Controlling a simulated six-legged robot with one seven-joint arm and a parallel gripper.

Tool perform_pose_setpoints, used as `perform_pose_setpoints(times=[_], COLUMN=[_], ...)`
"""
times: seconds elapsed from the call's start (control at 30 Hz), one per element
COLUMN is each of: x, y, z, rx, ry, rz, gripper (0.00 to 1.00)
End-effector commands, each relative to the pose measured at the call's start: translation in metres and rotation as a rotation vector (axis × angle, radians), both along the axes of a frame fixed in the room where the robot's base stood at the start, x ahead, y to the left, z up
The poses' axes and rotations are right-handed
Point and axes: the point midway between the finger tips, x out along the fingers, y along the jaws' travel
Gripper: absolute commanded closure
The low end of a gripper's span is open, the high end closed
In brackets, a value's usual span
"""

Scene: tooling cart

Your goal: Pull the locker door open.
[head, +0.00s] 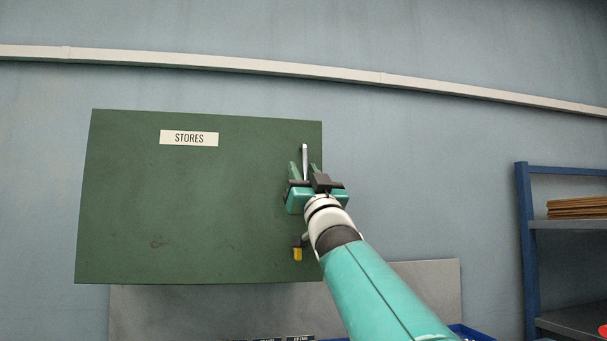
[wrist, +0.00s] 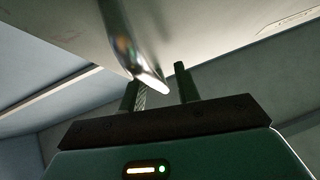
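The locker door (head: 190,210) is a dark green panel with a white STORES label (head: 189,138). It looks closed in the head view. Its metal bar handle (head: 305,158) stands upright near the right edge. My gripper (head: 304,168) is at the handle's lower part, with the fingers apart on either side of it. In the wrist view the shiny handle (wrist: 148,72) comes down between the fingertips (wrist: 161,82), with a visible gap to the right finger. Whether the left finger touches it is unclear.
A small yellow-and-black piece (head: 297,254) is low on the door's right side, beside my arm. A blue shelf rack (head: 527,240) with brown stacked items (head: 577,207) stands at the right. A grey panel (head: 150,310) is below the locker. A pale rail (head: 230,66) crosses the wall above.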

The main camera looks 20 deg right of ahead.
Motion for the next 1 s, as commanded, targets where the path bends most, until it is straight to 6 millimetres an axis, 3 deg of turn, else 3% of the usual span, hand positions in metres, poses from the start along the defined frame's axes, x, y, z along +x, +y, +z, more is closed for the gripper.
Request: perform_pose_setpoints(times=[0.17, 0.3, 0.33, 1.0], x=[0.0, 0.0, 0.0, -0.013], y=[0.0, 0.0, 0.0, 0.0], z=[0.0, 0.0, 0.0, 0.001], rx=[0.0, 0.0, 0.0, -0.001], ry=[0.0, 0.0, -0.001, -0.002], rz=[0.0, 0.0, 0.0, -0.018], gripper=[0.7, 0.97, 1.0, 1.0])
